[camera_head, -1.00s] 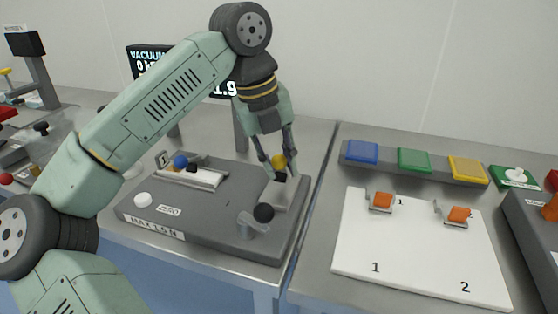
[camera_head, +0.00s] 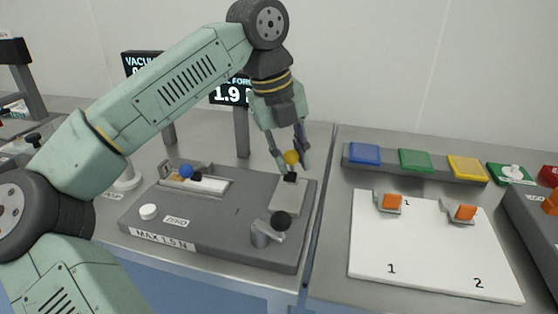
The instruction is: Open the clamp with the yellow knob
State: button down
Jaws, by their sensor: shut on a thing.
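The yellow knob (camera_head: 291,157) sits on a dark stem above a light metal plate at the right end of the grey fixture (camera_head: 220,238). My gripper (camera_head: 290,160) comes down from above, with its fingers on either side of the yellow knob, shut on it. The plate of the clamp (camera_head: 287,195) shows below the knob and lies in front of my gripper. I cannot tell the clamp's exact angle.
A blue knob (camera_head: 186,171) is on the fixture's left part. A black-knobbed lever (camera_head: 281,220) stands just in front of the clamp. A white button (camera_head: 148,212) is at front left. Display screens (camera_head: 230,92) stand behind. A white board (camera_head: 430,250) lies to the right.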

jog(key=shift+w+d+r, duration=0.2)
jog(key=shift+w, duration=0.3)
jog(key=shift+w+d+r, duration=0.2)
jog(key=shift+w, duration=0.3)
jog(key=shift+w+d+p, duration=0.3)
jog(key=shift+w+p, duration=0.05)
jog(key=shift+w, duration=0.55)
jog(key=shift+f, duration=0.1)
jog(key=c, duration=1.4)
grip_release()
jog(key=shift+o, duration=0.3)
jog(key=v, duration=1.1)
jog(key=shift+r, duration=0.45)
